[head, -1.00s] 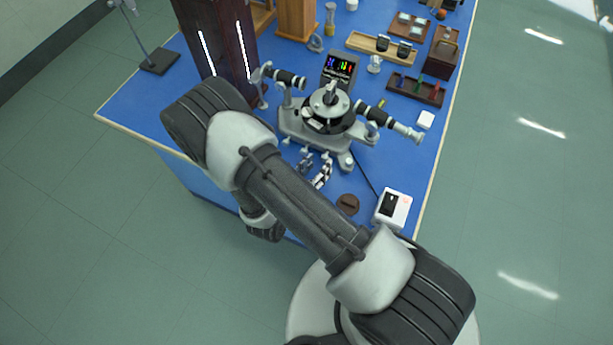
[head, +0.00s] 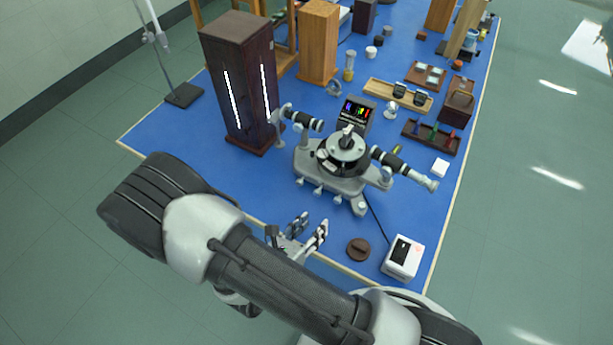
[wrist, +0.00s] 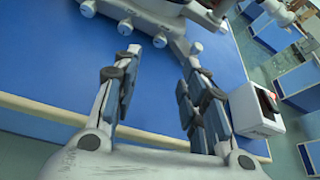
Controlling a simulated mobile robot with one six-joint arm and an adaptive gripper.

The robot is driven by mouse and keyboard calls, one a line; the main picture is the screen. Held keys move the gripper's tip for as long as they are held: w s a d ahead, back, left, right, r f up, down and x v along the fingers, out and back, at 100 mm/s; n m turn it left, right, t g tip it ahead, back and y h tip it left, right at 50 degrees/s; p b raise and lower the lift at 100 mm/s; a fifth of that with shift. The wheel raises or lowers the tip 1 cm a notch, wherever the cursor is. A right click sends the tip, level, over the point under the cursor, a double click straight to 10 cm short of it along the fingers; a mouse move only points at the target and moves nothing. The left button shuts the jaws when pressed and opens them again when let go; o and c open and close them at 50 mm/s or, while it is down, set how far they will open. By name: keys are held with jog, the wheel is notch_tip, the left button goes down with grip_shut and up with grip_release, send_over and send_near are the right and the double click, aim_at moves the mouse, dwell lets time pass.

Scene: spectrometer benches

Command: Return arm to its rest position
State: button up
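My arm crosses the lower left of the head view. My gripper (head: 309,229) is over the near edge of the blue bench (head: 200,150), in front of the spectrometer (head: 338,158). It also shows in the wrist view (wrist: 160,75), where its two fingers stand apart with only blue bench top between them. It is open and empty. The spectrometer's silver base and leveling screws (wrist: 125,27) lie beyond the fingertips, apart from them. Part of the gripper body is hidden behind my arm in the head view.
A dark wooden lamp housing (head: 240,80) stands at left. Wooden trays (head: 430,136) are farther back. Floor is clear on the right (head: 540,230).

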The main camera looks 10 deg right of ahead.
jog(key=s+d+r+m+g, duration=0.2)
jog(key=d+r+m+g, duration=0.25)
jog(key=r+m, duration=0.4)
jog(key=s+d+r+m+g, duration=0.1)
jog(key=d+r+m+g, duration=0.4)
jog(key=r+m, duration=0.4)
jog(key=s+r+m+t+y, duration=0.2)
jog(key=s+r+m+y, duration=0.2)
jog(key=r+m, duration=0.2)
jog(key=s+a+r+m+t+y, duration=0.1)
jog(key=s+r+m+t+y, duration=0.1)
jog(key=s+r+m+y, duration=0.3)
notch_tip(320, 180, up, 5)
jog(key=shift+s+f+m, duration=0.15)
jog(key=shift+s+m, duration=0.15)
jog(key=shift+m, duration=0.75)
